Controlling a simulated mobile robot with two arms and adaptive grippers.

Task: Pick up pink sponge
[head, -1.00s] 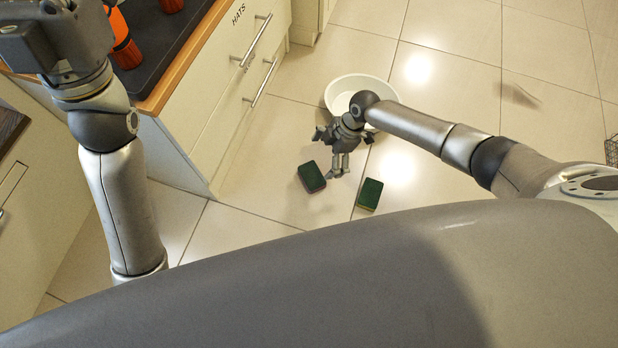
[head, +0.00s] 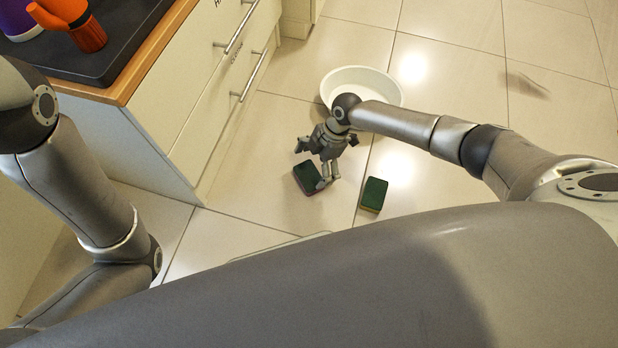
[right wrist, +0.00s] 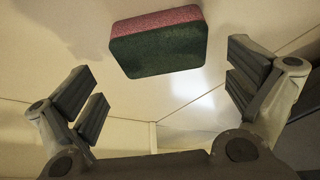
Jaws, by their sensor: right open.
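The pink sponge (head: 307,180) lies on the tiled floor with its dark green side up and a pinkish edge. It is close to my right gripper (head: 314,167), whose fingers partly cover it in the head view. In the right wrist view the sponge (right wrist: 158,46) shows a pink layer and a dark green layer, beyond the fingertips. The right gripper's fingers (right wrist: 165,85) are spread wide and nothing is between them. My left arm shows at the left of the head view, but its gripper is out of view.
A second green sponge with a yellowish edge (head: 373,195) lies to the right. A white basin (head: 388,84) stands behind my right gripper. A drawer cabinet (head: 185,120) stands at the left, with orange and purple items on its top. Open floor lies to the right.

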